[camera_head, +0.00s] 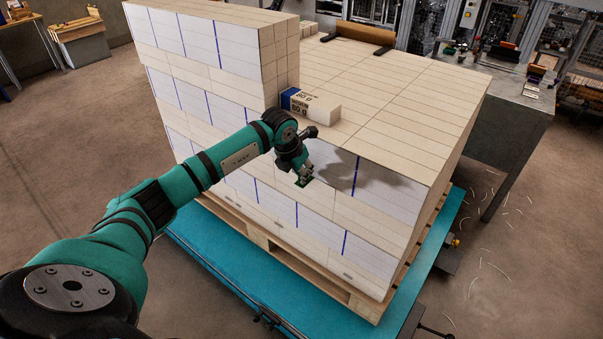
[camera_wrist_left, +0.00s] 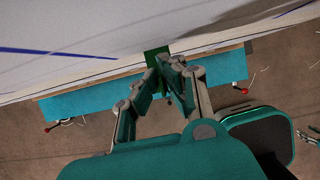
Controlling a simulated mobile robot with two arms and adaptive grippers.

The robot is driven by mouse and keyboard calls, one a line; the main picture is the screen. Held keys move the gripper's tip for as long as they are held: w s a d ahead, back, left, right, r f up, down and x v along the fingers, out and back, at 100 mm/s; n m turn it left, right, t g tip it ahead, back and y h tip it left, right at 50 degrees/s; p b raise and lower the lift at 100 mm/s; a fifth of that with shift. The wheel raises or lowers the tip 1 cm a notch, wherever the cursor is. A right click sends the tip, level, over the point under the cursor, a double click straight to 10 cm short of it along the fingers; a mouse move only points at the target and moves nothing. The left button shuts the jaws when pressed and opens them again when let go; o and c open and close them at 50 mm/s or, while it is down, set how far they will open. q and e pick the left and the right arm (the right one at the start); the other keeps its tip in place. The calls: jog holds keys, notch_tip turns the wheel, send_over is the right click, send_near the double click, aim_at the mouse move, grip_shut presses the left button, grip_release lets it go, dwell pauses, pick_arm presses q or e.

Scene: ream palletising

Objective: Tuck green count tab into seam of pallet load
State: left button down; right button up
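The pallet load (camera_head: 395,160) is a tall block of white and cream reams with blue stripes on its side. My left gripper (camera_head: 304,176) is at the near side face of the load, below the top edge of the lower part. It is shut on the green count tab (camera_head: 301,183), which shows as a small dark green patch against the face. In the left wrist view the tab (camera_wrist_left: 156,53) sticks out past the fingertips (camera_wrist_left: 164,69) to the load's face. Whether its edge is inside a seam is hidden.
A single ream with a blue end (camera_head: 311,105) lies on top beside the taller stack (camera_head: 215,45). The load stands on a wooden pallet (camera_head: 355,300) over a teal platform (camera_head: 262,294). A grey table (camera_head: 497,95) stands at right.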

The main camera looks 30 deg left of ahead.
pick_arm(q)
jog(key=c, duration=1.4)
grip_release()
jog(key=shift+r, duration=0.1)
jog(key=v, duration=1.2)
